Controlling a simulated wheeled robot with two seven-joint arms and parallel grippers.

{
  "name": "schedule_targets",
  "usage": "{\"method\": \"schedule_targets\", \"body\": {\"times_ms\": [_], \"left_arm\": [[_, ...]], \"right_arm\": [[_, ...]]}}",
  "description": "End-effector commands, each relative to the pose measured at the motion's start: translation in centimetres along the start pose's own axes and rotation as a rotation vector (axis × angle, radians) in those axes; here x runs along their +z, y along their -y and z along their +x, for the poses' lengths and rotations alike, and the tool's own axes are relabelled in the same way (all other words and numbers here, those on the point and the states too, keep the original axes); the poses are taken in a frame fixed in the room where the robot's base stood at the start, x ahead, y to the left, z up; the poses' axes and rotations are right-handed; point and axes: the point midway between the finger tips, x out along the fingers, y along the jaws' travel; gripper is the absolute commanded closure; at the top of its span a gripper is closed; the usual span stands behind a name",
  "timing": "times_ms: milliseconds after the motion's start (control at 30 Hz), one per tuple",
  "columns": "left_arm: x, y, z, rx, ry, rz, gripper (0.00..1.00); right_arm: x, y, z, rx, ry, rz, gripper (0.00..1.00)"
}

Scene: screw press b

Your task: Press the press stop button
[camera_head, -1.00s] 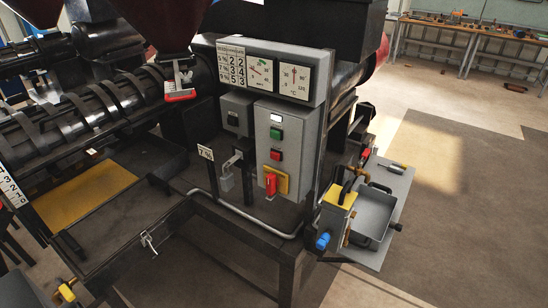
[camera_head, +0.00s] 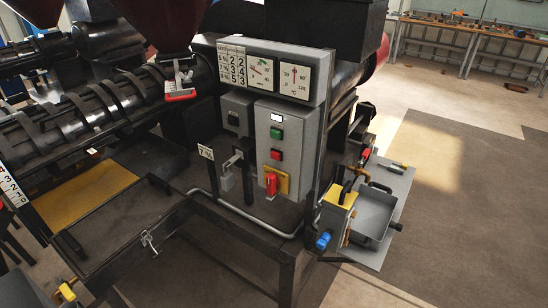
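A grey control box (camera_head: 290,142) is mounted upright on the front of the press, near the middle of the view. On its face, from top to bottom, are a small white lit display (camera_head: 277,118), a green button (camera_head: 276,133) and a red button (camera_head: 275,155). The red button is in plain view with nothing in front of it. Below it a red rotary handle (camera_head: 271,184) sits on a yellow plate (camera_head: 283,185). The labels are too small to read. Neither of my grippers shows in the head view.
Above the box is a panel with two dial gauges (camera_head: 294,77). A smaller grey box (camera_head: 236,116) with a lever (camera_head: 232,161) is left of it. A pump unit with a tray (camera_head: 374,213) juts out at right. A black frame rail (camera_head: 255,246) runs in front.

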Motion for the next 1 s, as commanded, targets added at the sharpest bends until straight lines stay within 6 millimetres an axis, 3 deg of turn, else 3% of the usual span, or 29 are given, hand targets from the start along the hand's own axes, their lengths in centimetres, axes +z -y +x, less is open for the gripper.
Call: {"method": "schedule_targets", "body": {"times_ms": [500, 933, 1000], "left_arm": [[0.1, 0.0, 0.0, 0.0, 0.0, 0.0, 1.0], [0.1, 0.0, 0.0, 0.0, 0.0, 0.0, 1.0], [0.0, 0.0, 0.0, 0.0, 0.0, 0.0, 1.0]], "right_arm": [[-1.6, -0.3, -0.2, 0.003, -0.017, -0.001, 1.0], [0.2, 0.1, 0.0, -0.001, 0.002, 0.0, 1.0], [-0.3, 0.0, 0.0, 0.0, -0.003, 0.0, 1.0]]}}
